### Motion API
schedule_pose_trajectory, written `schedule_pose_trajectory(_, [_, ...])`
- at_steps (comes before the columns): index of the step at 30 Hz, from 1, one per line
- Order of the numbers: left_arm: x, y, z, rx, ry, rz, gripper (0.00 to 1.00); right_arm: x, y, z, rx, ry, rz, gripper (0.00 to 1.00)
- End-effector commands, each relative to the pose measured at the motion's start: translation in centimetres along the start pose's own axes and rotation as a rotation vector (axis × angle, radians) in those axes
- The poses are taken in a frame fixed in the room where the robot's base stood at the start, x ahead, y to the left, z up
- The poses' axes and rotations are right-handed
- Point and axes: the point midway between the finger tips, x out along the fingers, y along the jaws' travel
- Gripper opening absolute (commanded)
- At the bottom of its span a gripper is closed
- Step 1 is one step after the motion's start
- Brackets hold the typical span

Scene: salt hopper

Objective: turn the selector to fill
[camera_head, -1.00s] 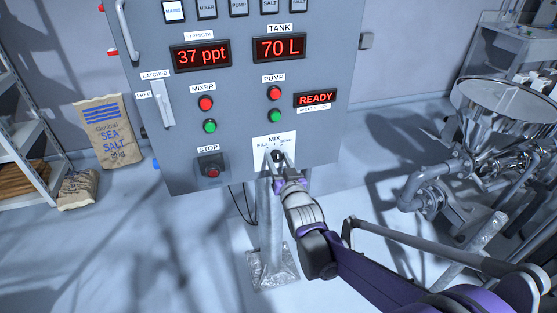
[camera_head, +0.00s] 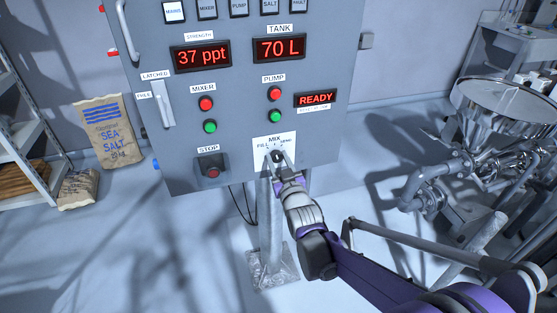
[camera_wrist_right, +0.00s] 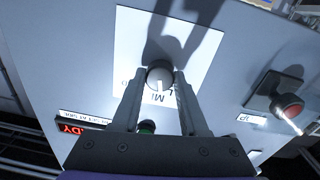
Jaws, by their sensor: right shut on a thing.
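The selector is a round grey knob (camera_wrist_right: 160,73) on a white label plate (camera_head: 260,142) at the lower right of the control panel. The plate reads FILL at left, MIX at the top middle and a partly unreadable word at right. In the right wrist view, a white line on the knob points toward the MIX lettering. My right gripper (camera_head: 277,157) is shut on the knob, with one finger (camera_wrist_right: 160,88) on each side of it. The gripper partly hides the knob in the head view. My left gripper is not in view.
The grey panel (camera_head: 240,95) also carries red and green mixer and pump buttons, a stop button (camera_head: 212,172), a lever (camera_head: 164,105), and displays reading 37 ppt, 70 L and READY. A metal hopper with pipes (camera_head: 505,115) stands at right. Salt sacks (camera_head: 108,135) stand at left.

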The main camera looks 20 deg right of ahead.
Motion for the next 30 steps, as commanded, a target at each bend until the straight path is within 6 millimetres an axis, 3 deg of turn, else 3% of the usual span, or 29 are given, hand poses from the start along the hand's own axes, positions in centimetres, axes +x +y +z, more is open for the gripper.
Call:
schedule_pose_trajectory(15, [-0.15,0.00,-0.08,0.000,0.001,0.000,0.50,-0.04,-0.08,0.08,-0.394,0.010,-0.002,0.00])
schedule_pose_trajectory(30, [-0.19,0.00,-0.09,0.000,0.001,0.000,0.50,-0.03,-0.10,0.11,-0.515,0.013,-0.002,0.00])
